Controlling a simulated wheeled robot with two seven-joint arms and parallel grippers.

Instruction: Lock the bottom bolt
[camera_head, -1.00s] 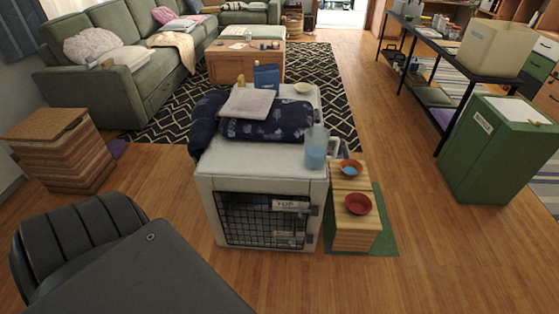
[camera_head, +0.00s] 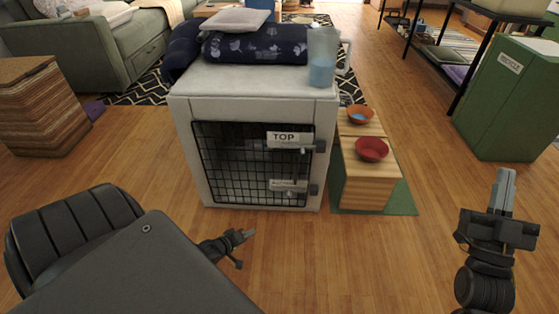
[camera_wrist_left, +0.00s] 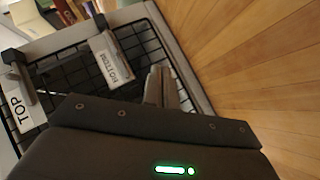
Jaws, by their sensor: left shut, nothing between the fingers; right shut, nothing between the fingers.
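The white pet crate (camera_head: 250,105) stands on the floor ahead with its black wire door (camera_head: 235,165) facing me. The bottom bolt (camera_head: 314,189) is at the lower right of the door, beside a label (camera_head: 287,185); its label also shows in the left wrist view (camera_wrist_left: 107,64). The top bolt (camera_head: 320,146) is above it, beside the TOP label (camera_head: 287,139). My left gripper (camera_head: 247,234) is shut and empty, low in front of the crate and apart from it; its fingers show in the left wrist view (camera_wrist_left: 160,86). My right gripper (camera_head: 504,190) is shut and empty at the right.
A wooden stand (camera_head: 369,185) with a red bowl (camera_head: 371,149) and an orange bowl (camera_head: 359,114) stands right of the crate. A green recycle bin (camera_head: 505,110) stands at right. Floor before the crate is clear.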

